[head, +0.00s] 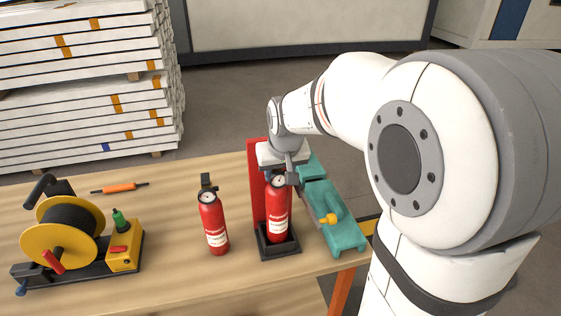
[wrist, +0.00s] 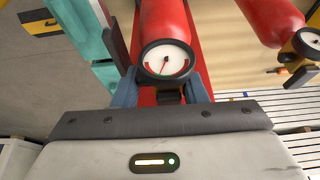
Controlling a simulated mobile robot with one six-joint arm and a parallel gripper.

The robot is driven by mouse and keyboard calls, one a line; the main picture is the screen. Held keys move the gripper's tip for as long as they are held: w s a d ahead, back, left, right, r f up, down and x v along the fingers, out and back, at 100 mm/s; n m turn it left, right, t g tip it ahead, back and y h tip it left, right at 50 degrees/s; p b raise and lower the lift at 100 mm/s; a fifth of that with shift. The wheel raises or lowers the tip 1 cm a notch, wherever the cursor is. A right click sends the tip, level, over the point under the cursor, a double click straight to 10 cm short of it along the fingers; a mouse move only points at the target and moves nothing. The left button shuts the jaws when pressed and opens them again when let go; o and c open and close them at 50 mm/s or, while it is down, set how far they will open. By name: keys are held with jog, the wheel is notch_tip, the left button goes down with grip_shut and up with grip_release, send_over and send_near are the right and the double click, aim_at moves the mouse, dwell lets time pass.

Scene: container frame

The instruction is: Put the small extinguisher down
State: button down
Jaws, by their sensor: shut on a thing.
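A red extinguisher (head: 277,217) with a white label and a round gauge stands upright at the black base (head: 279,252) of a stand with a red back plate (head: 256,185). I cannot tell for sure whether its foot touches the base. My gripper (head: 281,178) is shut on its top, by the valve below the gauge. In the wrist view the fingers (wrist: 160,88) sit on either side of the neck, with the gauge (wrist: 166,61) between them. A second, similar red extinguisher (head: 213,223) stands on the table to the left, apart from my gripper.
A teal tool with a yellow knob (head: 332,216) lies close to the right of the stand. A yellow cable reel (head: 72,232) and an orange screwdriver (head: 119,187) are at the left of the wooden table (head: 165,245). Stacked white panels (head: 85,85) stand behind.

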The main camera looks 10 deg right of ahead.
jog(key=shift+f, duration=0.9)
jog(key=c, duration=1.1)
grip_release()
jog(key=shift+f, duration=0.2)
jog(key=shift+c, duration=0.2)
jog(key=shift+r, duration=0.25)
jog(key=v, duration=1.1)
jog(key=s+f, duration=0.4)
jog(key=s, duration=0.4)
jog(key=s+f+g, duration=0.1)
jog(key=s+f, duration=0.4)
jog(key=s, duration=0.4)
jog(key=shift+d+f+g, duration=0.25)
jog(key=shift+g, duration=0.05)
jog(key=shift+s, duration=0.15)
jog(key=shift+c, duration=0.5)
